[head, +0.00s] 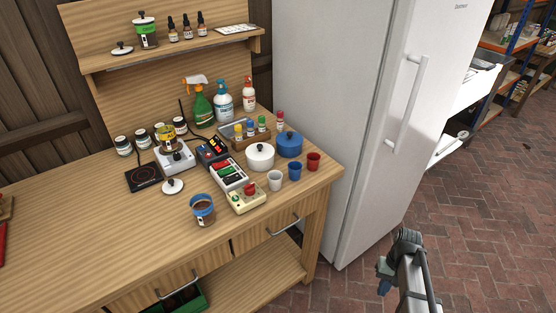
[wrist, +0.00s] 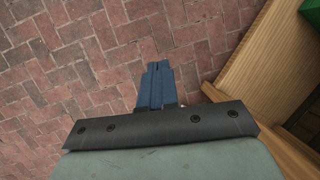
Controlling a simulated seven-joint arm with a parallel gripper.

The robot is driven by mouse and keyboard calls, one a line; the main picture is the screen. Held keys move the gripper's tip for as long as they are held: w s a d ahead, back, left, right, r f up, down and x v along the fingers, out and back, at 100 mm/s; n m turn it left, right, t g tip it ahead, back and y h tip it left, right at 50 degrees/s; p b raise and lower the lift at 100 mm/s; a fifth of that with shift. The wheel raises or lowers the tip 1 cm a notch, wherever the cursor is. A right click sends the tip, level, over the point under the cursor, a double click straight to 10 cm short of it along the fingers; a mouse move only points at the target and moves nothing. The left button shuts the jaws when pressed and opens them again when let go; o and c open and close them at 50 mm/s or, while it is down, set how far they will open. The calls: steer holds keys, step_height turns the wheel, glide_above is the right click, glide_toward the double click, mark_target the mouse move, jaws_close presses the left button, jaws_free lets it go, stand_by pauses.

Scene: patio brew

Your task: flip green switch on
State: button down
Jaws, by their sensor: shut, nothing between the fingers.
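A white switch panel (head: 229,174) sits on the bench among the other boxes. It carries red, green and black parts; the green one looks like the green switch, but its position is too small to tell. My gripper (head: 384,287) is off the bench's right side, in front of the fridge and over the brick floor, well apart from the panel. In the wrist view the blue fingers (wrist: 158,68) are together and empty, pointing over the paving. The panel is not in the wrist view.
A cream box with a red button (head: 246,198) is in front of the panel, a dark button box (head: 212,150) behind it. The fridge (head: 350,110) is to the right. The bench's left is mostly clear.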

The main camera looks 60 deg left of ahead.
steer(key=s+a+r+n+t, duration=0.1)
steer(key=s+a+r+n, duration=0.1)
steer(key=a+r, duration=0.75)
steer(key=s+a+r+n, duration=0.2)
steer(key=a+r, duration=0.6)
steer(key=a, duration=0.3)
steer(key=s+a+r+n, duration=0.1)
steer(key=s+a+r, duration=0.2)
steer(key=a+r, duration=0.1)
steer(key=s+a+r+n, duration=0.1)
steer(key=s+a+r, duration=0.3)
steer(key=a+r, duration=0.1)
steer(key=s+a+r, duration=0.3)
steer(key=a+r, duration=0.1)
steer(key=r, duration=0.1)
steer(key=shift+s+a+r+n+y, duration=0.15)
steer(key=shift+a+r+n+y, duration=0.15)
steer(key=shift+n+y, duration=0.1)
steer(key=s+a+r+n, duration=0.2)
steer(key=s+a+r, duration=0.45)
steer(key=a, duration=0.25)
step_height(320, 180, up, 8)
steer(key=n+t, duration=0.1)
glide_above(221, 172)
steer(key=w, duration=0.2)
steer(key=shift+f+y, duration=0.2)
steer(key=shift+y, duration=0.1)
